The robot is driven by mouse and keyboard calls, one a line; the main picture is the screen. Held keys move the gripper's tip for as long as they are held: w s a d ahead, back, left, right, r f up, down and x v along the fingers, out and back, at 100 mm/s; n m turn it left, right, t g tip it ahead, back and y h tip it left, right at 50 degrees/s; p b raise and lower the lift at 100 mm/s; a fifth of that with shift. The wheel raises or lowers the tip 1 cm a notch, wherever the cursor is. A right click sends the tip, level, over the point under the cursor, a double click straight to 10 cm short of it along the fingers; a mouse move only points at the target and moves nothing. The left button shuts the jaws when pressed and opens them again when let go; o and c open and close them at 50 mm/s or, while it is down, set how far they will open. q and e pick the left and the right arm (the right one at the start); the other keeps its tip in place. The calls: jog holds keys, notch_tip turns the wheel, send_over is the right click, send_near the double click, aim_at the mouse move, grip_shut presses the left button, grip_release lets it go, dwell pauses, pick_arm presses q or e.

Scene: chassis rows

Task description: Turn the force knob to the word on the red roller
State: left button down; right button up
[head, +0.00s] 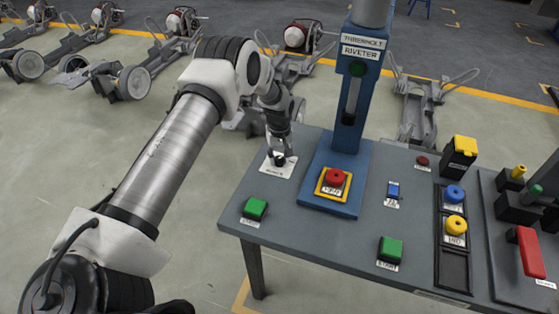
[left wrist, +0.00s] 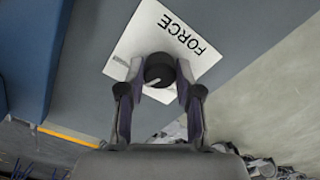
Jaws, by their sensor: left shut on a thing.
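The force knob (left wrist: 159,68) is a small dark round knob on a white plate (left wrist: 131,43) marked FORCE. A pale line shows on the knob; the plate's other markings are hidden or too small to read. My left gripper (left wrist: 157,88) is shut on the knob, one finger on each side. In the head view my left gripper (head: 279,152) reaches down to the plate (head: 268,170) at the bench's far left corner. I cannot pick out a red roller with a readable word; the nearest chassis behind carries a red and white rounded part (head: 296,37). My right gripper is not in view.
The blue riveter (head: 349,135) stands right of the knob, with a red button (head: 335,177) on its yellow-edged base. Green buttons (head: 255,208) (head: 390,249) sit along the bench front. Blue and yellow knobs (head: 455,194) (head: 455,223) and a red lever (head: 530,252) are at right.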

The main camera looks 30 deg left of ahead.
aim_at(279, 159)
pick_arm(q)
jog(key=m+b, duration=0.2)
jog(key=m, duration=0.1)
jog(key=shift+s+f+m, duration=0.15)
jog(key=shift+f+m, duration=0.15)
jog(key=shift+f, duration=0.05)
jog(key=shift+r+m+b, duration=0.1)
jog(key=shift+m+b, duration=0.65)
jog(key=shift+m, duration=1.15)
jog(key=c, duration=0.8)
grip_release()
jog(key=shift+o, duration=0.2)
notch_tip(279, 159, up, 12)
jog(key=shift+w, duration=0.2)
